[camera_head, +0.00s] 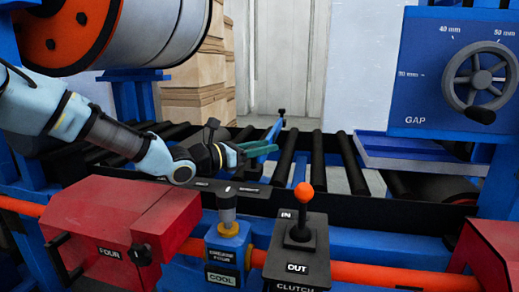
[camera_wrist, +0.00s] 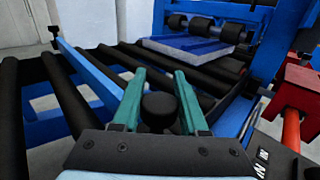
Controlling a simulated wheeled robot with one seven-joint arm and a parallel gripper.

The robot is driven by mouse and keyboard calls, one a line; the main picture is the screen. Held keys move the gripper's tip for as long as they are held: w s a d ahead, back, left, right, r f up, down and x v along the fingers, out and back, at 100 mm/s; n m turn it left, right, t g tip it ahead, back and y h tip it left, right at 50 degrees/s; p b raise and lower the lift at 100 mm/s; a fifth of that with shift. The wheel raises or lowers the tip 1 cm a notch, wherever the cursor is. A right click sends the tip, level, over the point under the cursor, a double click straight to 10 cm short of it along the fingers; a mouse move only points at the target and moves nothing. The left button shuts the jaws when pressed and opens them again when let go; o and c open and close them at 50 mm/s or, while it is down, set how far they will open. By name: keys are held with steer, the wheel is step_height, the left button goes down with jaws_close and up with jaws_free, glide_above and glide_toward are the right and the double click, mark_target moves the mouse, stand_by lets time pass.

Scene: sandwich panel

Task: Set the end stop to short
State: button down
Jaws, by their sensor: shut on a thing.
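The end stop looks to be the blue bar (camera_head: 299,172) lying across the black rollers, with a small black post at its far end. The bar also shows in the wrist view (camera_wrist: 88,68), running toward my gripper. My gripper (camera_head: 268,149) is above the front rail of the roller bed. In the wrist view its teal fingers (camera_wrist: 158,98) are on either side of a round black knob (camera_wrist: 158,109), shut on it. The knob's link to the bar is hidden. The front rail (camera_head: 275,200) bears small white lettering, partly blocked by my arm and too small to read surely.
A clutch lever with an orange ball (camera_head: 304,192) stands right of my gripper, and a grey-topped COOL control (camera_head: 227,228) in front. A red housing (camera_head: 125,222) is at the left. A blue GAP panel with a handwheel (camera_head: 480,78) is at the right.

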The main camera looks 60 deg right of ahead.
steer(key=shift+s, duration=0.45)
steer(key=c, duration=0.7)
jaws_free()
steer(key=shift+s, duration=0.1)
steer(key=shift+o, duration=1.3)
steer(key=shift+w, duration=0.25)
steer(key=b+v, duration=0.1)
steer(key=v, duration=0.9)
steer(key=shift+w+a, duration=0.2)
steer(key=shift+a, duration=0.05)
steer(key=shift+r, duration=0.1)
